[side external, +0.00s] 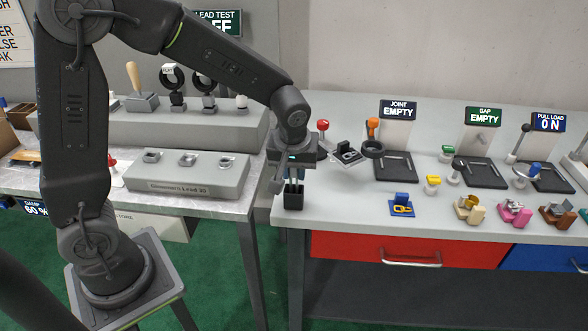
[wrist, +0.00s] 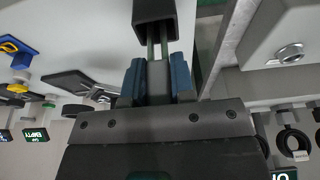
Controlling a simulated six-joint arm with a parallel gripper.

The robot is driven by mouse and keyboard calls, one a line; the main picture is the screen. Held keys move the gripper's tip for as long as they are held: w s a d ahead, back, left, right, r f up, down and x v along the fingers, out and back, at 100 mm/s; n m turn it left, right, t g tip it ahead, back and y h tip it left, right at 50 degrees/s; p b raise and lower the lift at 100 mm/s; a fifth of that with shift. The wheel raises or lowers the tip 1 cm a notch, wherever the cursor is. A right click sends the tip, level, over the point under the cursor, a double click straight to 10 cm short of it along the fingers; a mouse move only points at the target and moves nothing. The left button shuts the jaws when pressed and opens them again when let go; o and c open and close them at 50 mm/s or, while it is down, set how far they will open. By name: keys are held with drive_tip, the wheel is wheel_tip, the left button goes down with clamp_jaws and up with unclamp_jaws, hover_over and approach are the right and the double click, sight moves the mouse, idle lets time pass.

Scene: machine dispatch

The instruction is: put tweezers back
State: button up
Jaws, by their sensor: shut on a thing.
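My gripper (side external: 292,176) points down over the near left corner of the right bench, shut on the tweezers. In the wrist view, my gripper's blue finger pads (wrist: 157,78) are on either side of the tweezers (wrist: 157,45), whose two thin metallic-green legs run towards a black square holder (wrist: 155,10). The side view shows the holder (side external: 293,200) upright at the bench edge, directly below my gripper. The legs meet the holder's opening in both views. How deep they sit is hidden.
The right bench (side external: 335,220) has clear space right of the holder. Further right are a blue and yellow piece (side external: 401,205), a black tray (side external: 394,166) and coloured fixtures. A grey block (side external: 190,176) stands on the left bench (side external: 215,207), across a gap.

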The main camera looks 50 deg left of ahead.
drive_tip(key=shift+f, duration=0.2)
drive_tip(key=o, duration=0.8)
drive_tip(key=shift+o, duration=0.2)
drive_tip(key=v, duration=1.1)
drive_tip(key=s+r+m+t+h, duration=0.1)
drive_tip(key=s+m+t+h, duration=0.1)
drive_tip(key=s+m, duration=0.7)
drive_tip(key=s+a+t, duration=0.1)
drive_tip(key=s, duration=0.6)
drive_tip(key=shift+s+r, duration=0.15)
drive_tip(key=shift+r, duration=0.25)
